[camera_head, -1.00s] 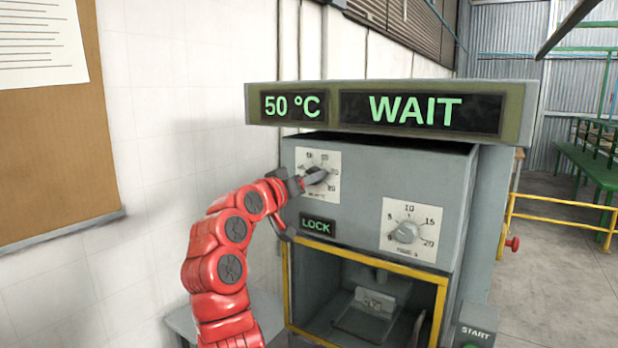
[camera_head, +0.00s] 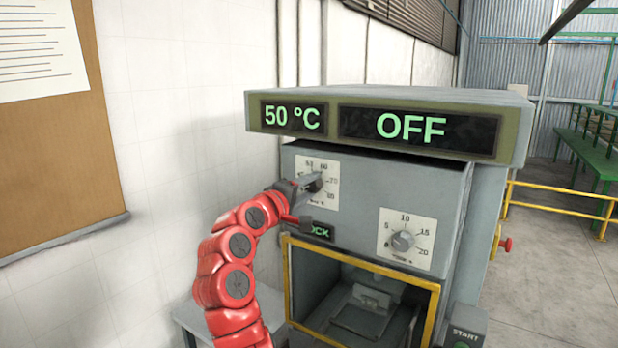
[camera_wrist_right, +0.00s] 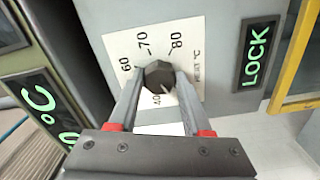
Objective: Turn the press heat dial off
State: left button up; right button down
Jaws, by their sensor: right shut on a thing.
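The heat dial (camera_wrist_right: 159,76) is a dark knob on a white scale plate (camera_head: 330,176), marked with numbers and °C, at the upper left of the grey press (camera_head: 365,205). My right gripper (camera_head: 312,183) is at the dial; in the right wrist view its two fingers (camera_wrist_right: 158,85) are shut on the knob from both sides. In the head view the gripper hides much of the knob and part of the scale. The press display (camera_head: 378,127) reads "50 °C" and "OFF". My left gripper is not in view.
A second dial (camera_head: 403,241), marked 5 to 20, is lower right on the panel. A LOCK sign (camera_wrist_right: 256,56) is beside the heat dial. Below is a yellow-framed opening (camera_head: 364,252). A START box (camera_head: 466,332) stands at lower right.

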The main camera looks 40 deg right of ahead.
jog(key=shift+n+p, duration=1)
jog(key=shift+n, duration=0.2)
jog(key=shift+c, duration=1.7)
grip_release()
jog(key=b+v, duration=0.5)
jog(key=v, duration=1.2)
jog(key=shift+a, duration=0.25)
